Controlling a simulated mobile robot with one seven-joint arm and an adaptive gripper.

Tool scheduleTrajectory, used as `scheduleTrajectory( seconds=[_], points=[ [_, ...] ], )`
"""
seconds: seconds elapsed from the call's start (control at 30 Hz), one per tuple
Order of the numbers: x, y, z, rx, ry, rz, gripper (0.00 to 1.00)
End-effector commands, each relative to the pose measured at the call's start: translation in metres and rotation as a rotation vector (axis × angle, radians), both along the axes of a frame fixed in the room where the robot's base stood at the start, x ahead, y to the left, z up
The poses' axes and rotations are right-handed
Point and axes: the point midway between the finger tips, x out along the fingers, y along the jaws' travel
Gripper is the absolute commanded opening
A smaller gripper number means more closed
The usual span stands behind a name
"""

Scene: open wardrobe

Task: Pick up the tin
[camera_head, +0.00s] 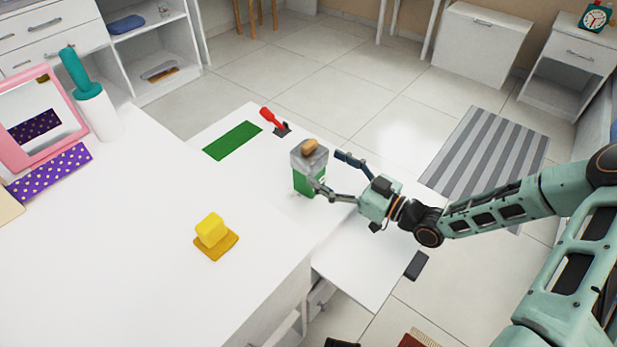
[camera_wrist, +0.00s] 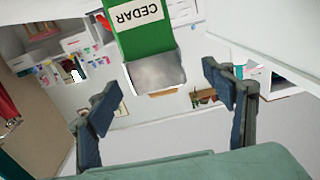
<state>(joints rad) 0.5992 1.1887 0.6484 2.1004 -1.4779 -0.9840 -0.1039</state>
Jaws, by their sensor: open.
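The tin (camera_head: 307,180) is a green box with a grey top and a brown knob-like piece on it. It stands upright on the white tabletop, near the edge on my arm's side. In the wrist view the tin (camera_wrist: 148,38) shows upside down, with a white label reading CEDAR. My gripper (camera_head: 328,168) is open and reaches in from the right. In the head view the lower finger overlaps the tin's right side and the other finger is beyond it. In the wrist view the grey top lies between the finger lines; I cannot tell whether they touch.
A yellow block on an orange base (camera_head: 216,243) sits nearer on the white table (camera_head: 130,270). A green mat (camera_head: 233,140) and a red lever (camera_head: 274,120) lie behind the tin. A teal-handled brush in a white holder (camera_head: 98,115) and a pink mirror (camera_head: 40,120) stand left.

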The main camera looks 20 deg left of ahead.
Motion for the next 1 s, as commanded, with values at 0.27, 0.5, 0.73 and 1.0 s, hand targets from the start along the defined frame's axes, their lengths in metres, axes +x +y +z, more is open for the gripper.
scheduleTrajectory(
  seconds=[0.27, 0.5, 0.73, 1.0],
  points=[
    [0.008, 0.018, 0.0, -0.001, -0.001, 0.001, 0.75],
    [0.024, 0.049, 0.003, -0.002, 0.0, 0.002, 0.75],
    [0.028, 0.058, 0.005, -0.003, 0.001, -0.001, 0.75],
    [0.028, 0.058, 0.005, -0.003, 0.001, 0.0, 0.54]
  ],
)
